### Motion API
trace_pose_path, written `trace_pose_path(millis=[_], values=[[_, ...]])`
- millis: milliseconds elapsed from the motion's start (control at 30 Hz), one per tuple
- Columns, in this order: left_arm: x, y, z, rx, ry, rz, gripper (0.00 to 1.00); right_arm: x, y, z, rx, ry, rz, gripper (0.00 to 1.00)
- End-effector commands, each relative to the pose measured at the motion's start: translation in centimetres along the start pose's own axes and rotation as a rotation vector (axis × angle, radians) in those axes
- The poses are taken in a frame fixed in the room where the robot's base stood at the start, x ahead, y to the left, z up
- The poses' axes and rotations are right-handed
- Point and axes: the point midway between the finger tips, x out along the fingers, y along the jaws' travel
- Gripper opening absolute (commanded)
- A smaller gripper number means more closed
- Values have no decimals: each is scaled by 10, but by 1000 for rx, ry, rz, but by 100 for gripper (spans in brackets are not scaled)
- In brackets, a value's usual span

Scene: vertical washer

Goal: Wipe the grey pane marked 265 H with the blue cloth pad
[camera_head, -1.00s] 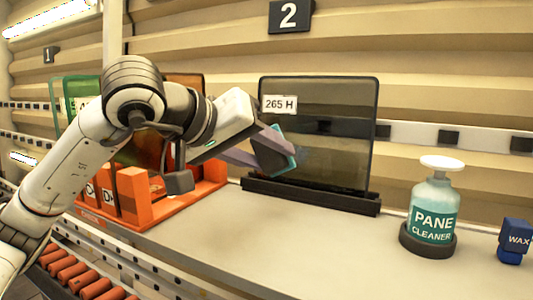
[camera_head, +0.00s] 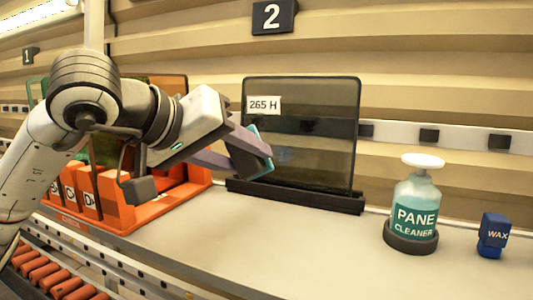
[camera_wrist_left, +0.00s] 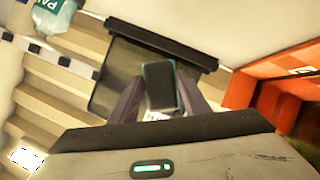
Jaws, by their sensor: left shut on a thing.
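The grey pane marked 265 H (camera_head: 320,150) stands upright in a black base on the bench, its label at the upper left. A faint bluish patch shows on it right of the pad. My left gripper (camera_head: 238,152) is shut on the blue cloth pad (camera_head: 264,168), tilted in front of the pane's lower left. The head view does not settle whether the pad touches the glass. In the left wrist view the dark pad with a teal edge (camera_wrist_left: 160,86) sits between the fingers, over the pane (camera_wrist_left: 118,80). My right gripper is not in view.
A pane cleaner bottle (camera_head: 415,205) stands right of the pane, with a blue wax container (camera_head: 493,235) beyond it. An orange rack (camera_head: 150,213) with other panes is at the left, behind my arm. Rollers (camera_head: 65,287) run along the lower left. The bench before the pane is clear.

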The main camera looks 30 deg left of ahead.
Motion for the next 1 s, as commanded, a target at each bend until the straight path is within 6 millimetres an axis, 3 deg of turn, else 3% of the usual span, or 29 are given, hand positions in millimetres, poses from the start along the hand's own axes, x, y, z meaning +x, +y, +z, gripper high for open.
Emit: trace_pose_path(millis=[600,1000], values=[[59,-8,-12,0,1,2,24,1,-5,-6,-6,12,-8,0],[70,-9,-14,1,3,3,24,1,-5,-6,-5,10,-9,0]])
